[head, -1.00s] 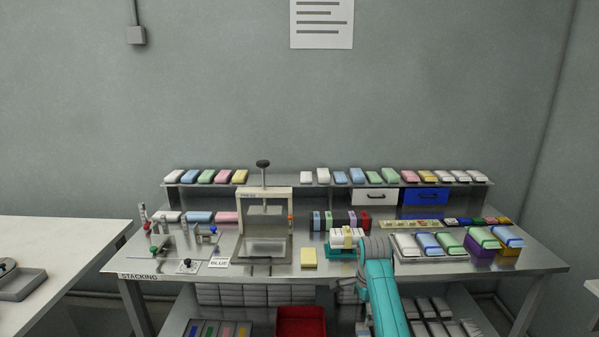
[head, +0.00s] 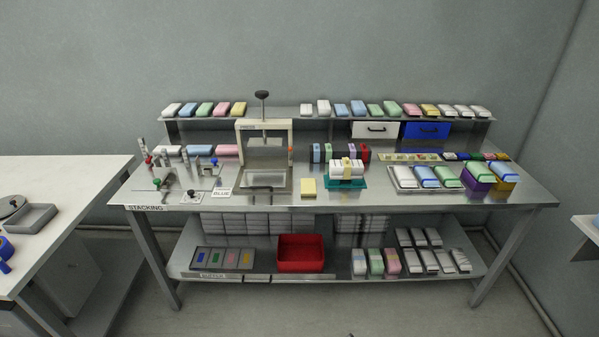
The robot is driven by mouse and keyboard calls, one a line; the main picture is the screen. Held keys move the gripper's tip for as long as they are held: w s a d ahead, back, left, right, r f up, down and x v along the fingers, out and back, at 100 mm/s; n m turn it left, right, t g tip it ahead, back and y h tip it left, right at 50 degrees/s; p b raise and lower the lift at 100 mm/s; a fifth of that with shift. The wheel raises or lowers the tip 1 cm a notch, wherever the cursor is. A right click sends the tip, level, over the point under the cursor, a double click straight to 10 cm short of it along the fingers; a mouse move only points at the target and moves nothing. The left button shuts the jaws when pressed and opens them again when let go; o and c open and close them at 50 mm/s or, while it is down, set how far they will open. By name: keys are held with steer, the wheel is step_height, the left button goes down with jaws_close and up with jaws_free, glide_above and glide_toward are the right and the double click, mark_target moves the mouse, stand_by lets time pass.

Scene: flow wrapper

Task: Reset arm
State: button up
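My arm and my gripper do not show in the head view now. The steel table (head: 400,205) marked "STACKING" stands ahead with all of its top in sight. On it, a stack of white packs with a yellow band (head: 346,170) sits on a teal base (head: 346,184). A yellow block (head: 308,187) lies to its left. A press (head: 264,150) with a black knob stands left of the middle.
A raised shelf (head: 295,112) at the back holds several coloured packs, with a white drawer (head: 375,130) and a blue drawer (head: 426,130) below. A red bin (head: 300,254) sits on the lower shelf. A white table (head: 75,180) stands at left. The floor in front is clear.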

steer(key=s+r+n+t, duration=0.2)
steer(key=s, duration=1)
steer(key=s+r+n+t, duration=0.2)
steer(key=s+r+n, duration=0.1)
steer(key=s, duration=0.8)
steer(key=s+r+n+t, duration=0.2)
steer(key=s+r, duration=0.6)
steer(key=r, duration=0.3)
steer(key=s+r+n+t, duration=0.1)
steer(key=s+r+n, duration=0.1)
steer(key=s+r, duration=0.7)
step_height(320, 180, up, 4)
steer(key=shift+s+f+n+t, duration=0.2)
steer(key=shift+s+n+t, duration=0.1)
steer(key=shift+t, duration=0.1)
